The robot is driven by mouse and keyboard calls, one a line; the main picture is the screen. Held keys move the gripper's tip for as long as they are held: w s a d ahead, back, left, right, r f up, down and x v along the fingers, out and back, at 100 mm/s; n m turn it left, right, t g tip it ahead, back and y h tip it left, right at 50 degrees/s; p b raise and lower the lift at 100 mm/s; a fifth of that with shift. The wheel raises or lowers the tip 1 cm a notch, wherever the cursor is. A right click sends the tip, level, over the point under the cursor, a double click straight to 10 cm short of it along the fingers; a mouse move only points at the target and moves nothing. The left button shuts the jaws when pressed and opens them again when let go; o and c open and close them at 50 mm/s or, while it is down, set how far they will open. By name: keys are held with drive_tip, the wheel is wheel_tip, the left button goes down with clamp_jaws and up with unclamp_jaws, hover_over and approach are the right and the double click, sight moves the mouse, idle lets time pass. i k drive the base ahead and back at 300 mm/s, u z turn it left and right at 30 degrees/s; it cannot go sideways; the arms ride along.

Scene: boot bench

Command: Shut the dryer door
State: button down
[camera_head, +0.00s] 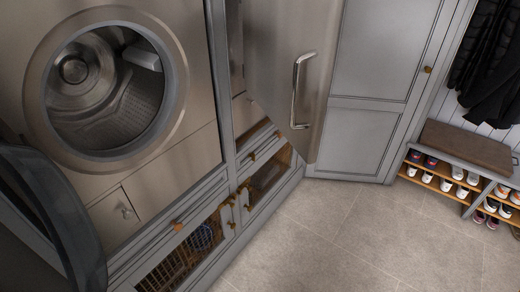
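The dryer (170,178) is a brushed-metal front at the left, with a round opening that shows its bare drum (112,95). The dryer door (62,225) appears to be the dark, rounded, partly see-through panel at the lower left. It stands open, swung out to the left of the opening and towards me. The left frame edge cuts it off, so its handle or latch cannot be made out. My gripper is not in view.
A tall steel panel with a bar handle (299,90) stands right of the dryer. Below the dryer are drawers and a wire basket (180,262). A shoe bench (462,152) with hanging dark coats (487,60) is at the right. The tiled floor (345,235) is clear.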

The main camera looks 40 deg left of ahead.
sight(290, 47)
drive_tip(key=k, duration=1.05)
drive_tip(key=u, duration=1.4)
drive_tip(key=i, duration=0.5)
drive_tip(key=z, duration=0.05)
